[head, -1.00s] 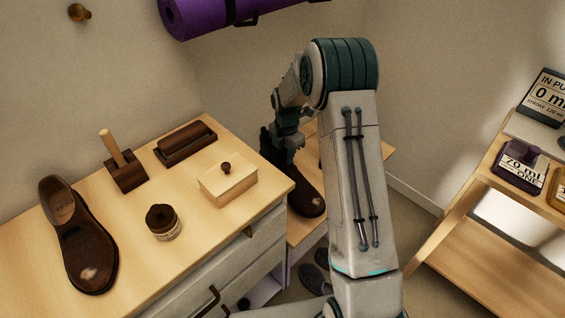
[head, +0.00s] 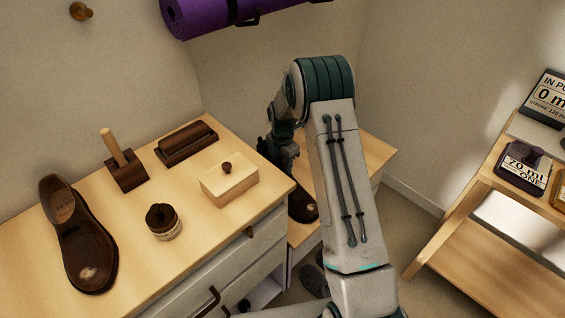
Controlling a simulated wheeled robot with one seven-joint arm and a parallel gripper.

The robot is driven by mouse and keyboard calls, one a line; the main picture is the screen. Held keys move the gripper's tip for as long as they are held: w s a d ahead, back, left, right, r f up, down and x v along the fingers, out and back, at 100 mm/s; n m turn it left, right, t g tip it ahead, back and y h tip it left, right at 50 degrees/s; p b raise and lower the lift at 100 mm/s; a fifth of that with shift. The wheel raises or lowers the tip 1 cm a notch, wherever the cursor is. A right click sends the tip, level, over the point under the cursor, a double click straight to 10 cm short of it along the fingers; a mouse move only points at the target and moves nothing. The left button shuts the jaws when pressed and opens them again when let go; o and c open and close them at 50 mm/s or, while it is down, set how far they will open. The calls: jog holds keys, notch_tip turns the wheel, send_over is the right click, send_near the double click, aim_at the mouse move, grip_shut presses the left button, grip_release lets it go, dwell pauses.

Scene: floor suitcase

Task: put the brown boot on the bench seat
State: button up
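A brown boot (head: 303,207) with a pale worn toe shows at the bench, partly hidden behind my arm. My gripper (head: 281,150) is above and behind its toe, at the boot's upper part. The fingers are small, dark and partly covered by the arm, so I cannot tell whether they grip the boot. I also cannot tell whether its sole rests on the bench. The light wood bench seat (head: 368,150) shows on both sides of my forearm.
The cabinet top (head: 215,222) also holds a small lidded box (head: 229,186), a brown jar (head: 163,222), a brush (head: 187,143) and a block with a wooden handle (head: 125,170). Dark shoes (head: 314,281) lie under the bench. A shelf (head: 490,225) stands at the right.

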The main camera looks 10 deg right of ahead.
jog(key=s+r+m+p, duration=0.1)
jog(key=s+r+m, duration=0.15)
jog(key=r, duration=0.65)
jog(key=s+r+m, duration=0.2)
jog(key=s+r, duration=0.1)
jog(key=r, duration=0.7)
jog(key=s+d+r+m+t, duration=0.1)
jog(key=s+r+m, duration=0.2)
jog(key=s+m, duration=0.7)
jog(key=s+d+r+m+t, duration=0.1)
jog(key=s+r+m, duration=0.3)
jog(key=s+m, duration=0.6)
jog(key=s, duration=0.8)
jog(key=shift+d, duration=0.1)
